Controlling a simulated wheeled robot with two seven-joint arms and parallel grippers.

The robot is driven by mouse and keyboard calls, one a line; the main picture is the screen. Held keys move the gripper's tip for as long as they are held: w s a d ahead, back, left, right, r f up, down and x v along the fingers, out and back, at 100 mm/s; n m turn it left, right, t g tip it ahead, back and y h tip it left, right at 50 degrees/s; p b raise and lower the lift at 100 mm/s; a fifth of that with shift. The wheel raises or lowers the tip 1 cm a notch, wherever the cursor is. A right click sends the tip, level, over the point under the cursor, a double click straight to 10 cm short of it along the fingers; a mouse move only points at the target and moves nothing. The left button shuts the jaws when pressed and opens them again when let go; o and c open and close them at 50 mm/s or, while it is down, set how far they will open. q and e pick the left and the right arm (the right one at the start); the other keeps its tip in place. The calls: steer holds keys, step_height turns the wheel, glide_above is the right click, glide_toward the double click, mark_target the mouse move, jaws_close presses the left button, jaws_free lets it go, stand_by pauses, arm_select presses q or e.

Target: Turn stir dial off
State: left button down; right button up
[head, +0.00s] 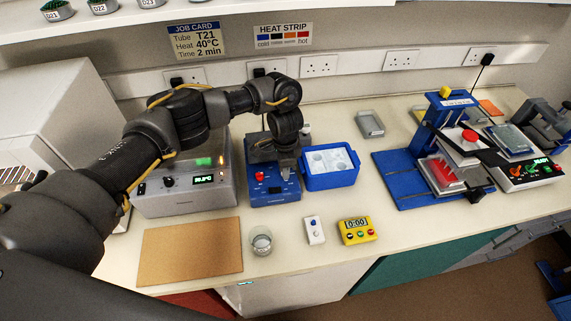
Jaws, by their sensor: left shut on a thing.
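The blue stirrer box (274,199) stands on the bench near the middle of the head view, with a red knob (260,176) on the left of its top. My left gripper (286,172) reaches down over the right part of this box. Its jaws are shut on the stir dial, which they mostly hide, so I cannot read the dial's setting. My right gripper is not in view.
A grey heater box (185,199) with a lit green display stands left of the stirrer. A blue tray (330,180) is close on its right. A glass beaker (261,241), a white switch box (314,230) and a yellow timer (357,231) stand in front.

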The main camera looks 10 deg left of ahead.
arm_select(q)
steer(key=shift+w+n, duration=0.1)
steer(key=shift+n, duration=0.2)
steer(key=c, duration=1.2)
jaws_free()
step_height(320, 180, up, 11)
steer(key=shift+f, duration=0.1)
